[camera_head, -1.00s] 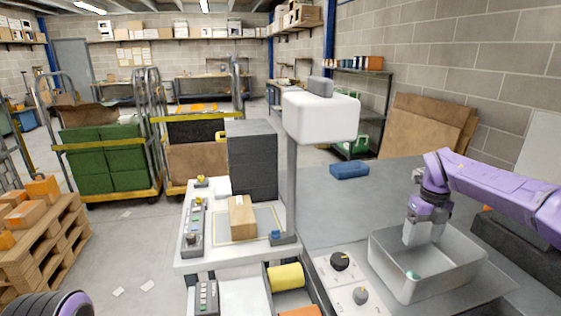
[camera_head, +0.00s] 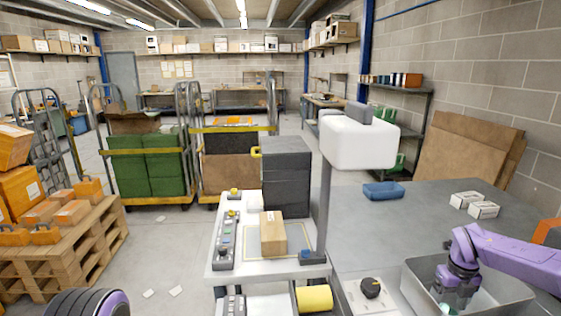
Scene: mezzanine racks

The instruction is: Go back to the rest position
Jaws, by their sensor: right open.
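My right gripper (camera_head: 452,303) hangs from the purple right arm, which comes in from the right. It points down into a grey metal bin (camera_head: 512,293) on the right-hand bench, with its fingers low inside. The gripper is open. A small pale green item (camera_head: 444,309) lies by the fingertips, partly cut by the bottom edge; I cannot tell if it touches them. My left gripper is out of view.
A white scanner head (camera_head: 358,143) on a post stands over a small work table with a cardboard box (camera_head: 273,234). A blue tray (camera_head: 383,191) and small white boxes (camera_head: 484,210) lie on the bench (camera_head: 430,212). A pallet (camera_head: 75,260) with orange boxes stands left.

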